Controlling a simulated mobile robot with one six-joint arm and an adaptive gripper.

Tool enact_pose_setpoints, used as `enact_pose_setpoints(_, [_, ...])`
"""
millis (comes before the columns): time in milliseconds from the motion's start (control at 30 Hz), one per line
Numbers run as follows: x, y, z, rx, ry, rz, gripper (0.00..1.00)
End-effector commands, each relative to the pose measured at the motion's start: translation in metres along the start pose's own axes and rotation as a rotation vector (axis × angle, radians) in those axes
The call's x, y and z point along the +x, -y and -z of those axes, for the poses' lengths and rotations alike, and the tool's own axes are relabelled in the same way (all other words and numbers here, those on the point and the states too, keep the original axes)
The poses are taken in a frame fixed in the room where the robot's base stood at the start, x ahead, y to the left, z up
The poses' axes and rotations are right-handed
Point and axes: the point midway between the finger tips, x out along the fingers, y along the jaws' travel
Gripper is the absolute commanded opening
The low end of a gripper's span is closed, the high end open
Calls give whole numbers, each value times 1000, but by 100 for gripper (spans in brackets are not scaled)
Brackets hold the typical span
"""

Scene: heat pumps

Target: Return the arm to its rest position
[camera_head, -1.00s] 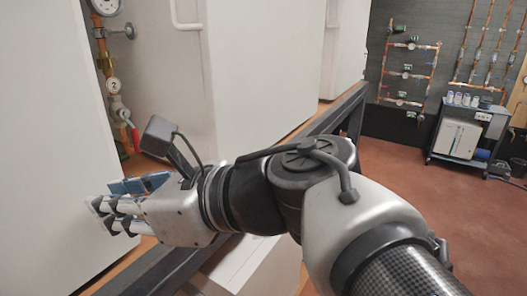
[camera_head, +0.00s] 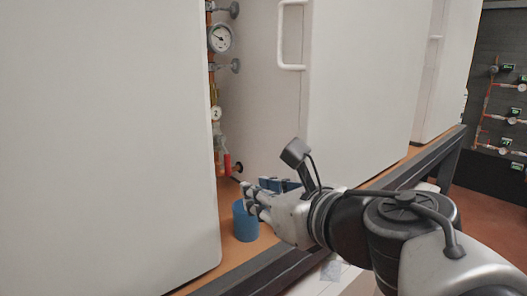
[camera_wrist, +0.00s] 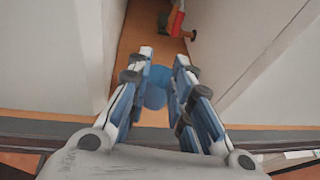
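My gripper (camera_head: 262,194) is at the end of my outstretched arm, at the opening between two white cabinets. In the wrist view its two fingers (camera_wrist: 164,62) stand apart with a gap between them. A blue cylinder (camera_head: 243,224) stands upright on the orange-brown ledge, just beyond and below the fingertips in the head view. In the wrist view the blue cylinder (camera_wrist: 156,88) shows in the gap between the fingers, which partly cover it. I cannot tell whether a finger touches it.
White cabinets (camera_head: 110,130) and (camera_head: 365,90) flank the opening. Inside are a pressure gauge (camera_head: 220,39), pipework and a red-handled valve (camera_head: 228,164). A dark rail (camera_head: 262,272) runs along the ledge's front. Open floor (camera_head: 488,212) lies at the right.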

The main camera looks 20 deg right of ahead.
Motion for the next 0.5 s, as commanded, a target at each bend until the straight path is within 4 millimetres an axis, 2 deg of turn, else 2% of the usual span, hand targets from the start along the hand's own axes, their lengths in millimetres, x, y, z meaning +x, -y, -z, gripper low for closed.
enact_pose_setpoints(33, [8, 28, 1, 29, -14, 59, 20])
enact_pose_setpoints(300, [50, 21, -10, 28, -15, 57, 20])
enact_pose_setpoints(500, [72, 17, -17, 28, -13, 58, 20])
